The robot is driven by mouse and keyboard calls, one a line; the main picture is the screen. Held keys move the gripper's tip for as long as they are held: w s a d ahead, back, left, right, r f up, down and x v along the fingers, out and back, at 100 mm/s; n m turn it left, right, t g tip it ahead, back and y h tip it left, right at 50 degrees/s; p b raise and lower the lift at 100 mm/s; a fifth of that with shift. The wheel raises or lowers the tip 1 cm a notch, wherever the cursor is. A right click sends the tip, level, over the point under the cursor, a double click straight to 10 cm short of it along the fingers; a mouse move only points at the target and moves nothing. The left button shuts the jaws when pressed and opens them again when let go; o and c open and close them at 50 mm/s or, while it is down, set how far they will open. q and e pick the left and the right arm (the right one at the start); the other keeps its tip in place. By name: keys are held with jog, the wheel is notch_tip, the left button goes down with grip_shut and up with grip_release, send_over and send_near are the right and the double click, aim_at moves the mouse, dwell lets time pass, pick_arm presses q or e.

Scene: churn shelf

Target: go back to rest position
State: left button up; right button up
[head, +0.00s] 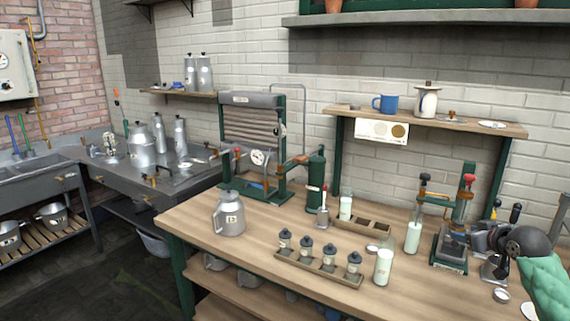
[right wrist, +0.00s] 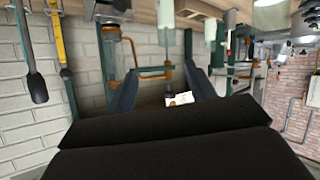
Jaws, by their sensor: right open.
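My right gripper (head: 486,238) is at the right end of the wooden workbench (head: 200,212), beside the green press with a red knob (head: 466,215). Its green-sleeved arm comes in from the lower right corner. In the right wrist view the two fingers (right wrist: 162,84) stand apart with nothing held between them. That view is turned over, with bench items hanging from the top and the brick wall behind. Whether the fingers touch the press cannot be told. My left gripper is not in view.
Near the right arm stand a milk-filled bottle (head: 383,266), a glass by the press (head: 412,237) and a small lid (head: 501,295). Several small jars sit in a wooden rack (head: 318,268). A metal jug (head: 229,213) stands further left. A shelf (head: 430,125) overhangs the back.

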jog(key=s+a+f+g+h, duration=0.2)
jog(key=s+a+f+g, duration=0.1)
jog(key=s+a+f, duration=0.7)
jog(key=s+a+f+g+h, duration=0.1)
jog(key=s+a+f+g, duration=0.2)
jog(key=s+a+f, duration=0.6)
jog(key=s+a+f+g+y, duration=0.1)
jog(key=s+a+f, duration=0.5)
jog(key=s, duration=0.3)
jog(key=s+a+f+g+y, duration=0.1)
jog(key=s+a+f+g, duration=0.1)
jog(key=s+a+f, duration=0.4)
jog(key=s+a+f+g+y, duration=0.1)
jog(key=s+a+f, duration=0.4)
jog(key=s, duration=0.7)
jog(key=shift+s+a+f+m+g, duration=0.2)
jog(key=shift+a+f+m+g, duration=0.35)
jog(key=shift+f, duration=0.75)
jog(key=shift+d, duration=0.15)
